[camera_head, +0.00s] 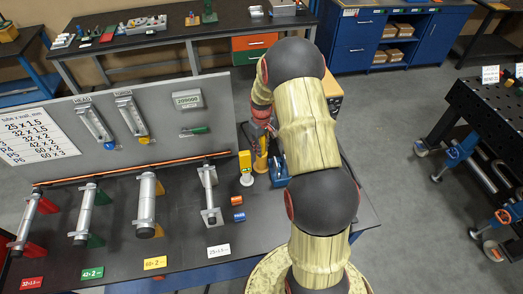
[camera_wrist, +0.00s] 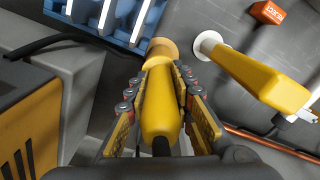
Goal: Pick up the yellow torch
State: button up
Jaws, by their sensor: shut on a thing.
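The yellow torch (camera_wrist: 158,105) is between the two fingers of my gripper (camera_wrist: 160,100) in the wrist view. It has a rounded yellow body, a wider tan-orange end pointing away from me, and a dark part at the near end. The finger pads press on both its sides. In the camera_head view the torch (camera_head: 261,162) shows small below my gripper (camera_head: 262,146), at the right part of the dark bench. Whether it touches the bench is hard to tell.
A second yellow tool (camera_wrist: 258,76) with a white round end stands close beside the torch; it also shows in the camera_head view (camera_head: 245,164). A blue rack (camera_wrist: 118,18) and a grey-and-orange box (camera_wrist: 38,115) are close by. An orange block (camera_head: 237,201) lies in front.

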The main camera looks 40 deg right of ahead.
grip_shut()
jog(key=shift+r, duration=0.1)
notch_tip(320, 180, up, 18)
jog(key=shift+b, duration=0.3)
dwell(1.3)
